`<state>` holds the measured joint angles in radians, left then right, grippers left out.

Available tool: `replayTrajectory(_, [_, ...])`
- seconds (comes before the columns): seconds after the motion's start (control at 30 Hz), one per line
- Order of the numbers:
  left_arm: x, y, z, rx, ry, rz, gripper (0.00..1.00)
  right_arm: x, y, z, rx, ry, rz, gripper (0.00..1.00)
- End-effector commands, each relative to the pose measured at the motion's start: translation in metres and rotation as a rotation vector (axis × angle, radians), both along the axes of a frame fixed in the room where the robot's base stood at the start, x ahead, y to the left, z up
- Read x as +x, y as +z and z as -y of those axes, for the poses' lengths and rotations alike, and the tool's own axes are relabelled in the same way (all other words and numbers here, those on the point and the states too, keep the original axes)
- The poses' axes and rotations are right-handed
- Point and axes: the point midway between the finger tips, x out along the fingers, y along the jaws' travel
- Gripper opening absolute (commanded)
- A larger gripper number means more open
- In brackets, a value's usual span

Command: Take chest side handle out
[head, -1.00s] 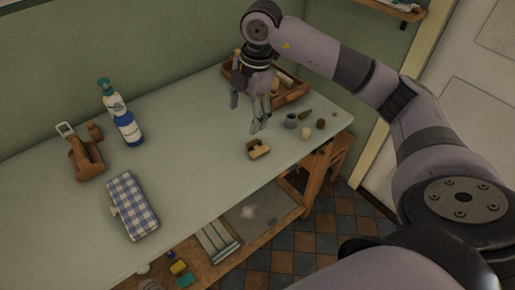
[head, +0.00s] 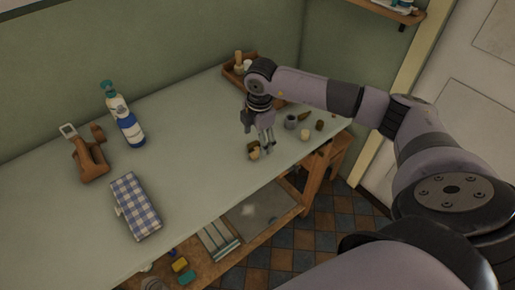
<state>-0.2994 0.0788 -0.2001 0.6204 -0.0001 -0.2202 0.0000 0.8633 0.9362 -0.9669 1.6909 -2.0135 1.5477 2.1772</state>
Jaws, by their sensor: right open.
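My right gripper (head: 261,142) is open and points down over the front right part of the table. Its fingers are just above or beside a small tan and dark brown piece (head: 254,152) on the tabletop, partly covering it. I cannot tell whether they touch it, or whether this piece is the chest side handle. A wooden tray (head: 231,75) with several items stands at the back right, partly hidden behind my right arm. My left gripper is not in view.
A lower shelf holds more items. The table's middle is clear.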

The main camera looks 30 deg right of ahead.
Motion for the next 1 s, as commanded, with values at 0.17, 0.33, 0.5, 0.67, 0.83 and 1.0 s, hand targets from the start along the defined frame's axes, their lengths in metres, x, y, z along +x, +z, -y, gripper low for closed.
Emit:
replayTrajectory(0.17, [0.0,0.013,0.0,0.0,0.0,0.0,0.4,0.008,-0.023,0.004,0.0,-0.001,-0.004,0.69])
replayTrajectory(0.33, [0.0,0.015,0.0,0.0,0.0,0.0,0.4,0.01,-0.043,0.004,0.001,0.001,-0.002,0.69])
replayTrajectory(0.5, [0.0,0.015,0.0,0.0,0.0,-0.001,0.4,0.01,-0.047,0.004,0.001,0.001,0.0,0.69])
replayTrajectory(0.67, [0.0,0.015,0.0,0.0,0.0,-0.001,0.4,0.01,-0.046,0.004,0.001,0.001,0.0,0.65])
replayTrajectory(0.83, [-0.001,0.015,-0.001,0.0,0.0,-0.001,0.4,0.01,-0.046,0.004,0.001,0.001,0.0,0.53])
replayTrajectory(1.0, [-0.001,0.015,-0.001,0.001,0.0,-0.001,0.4,0.01,-0.046,0.004,0.001,0.001,0.0,0.42])
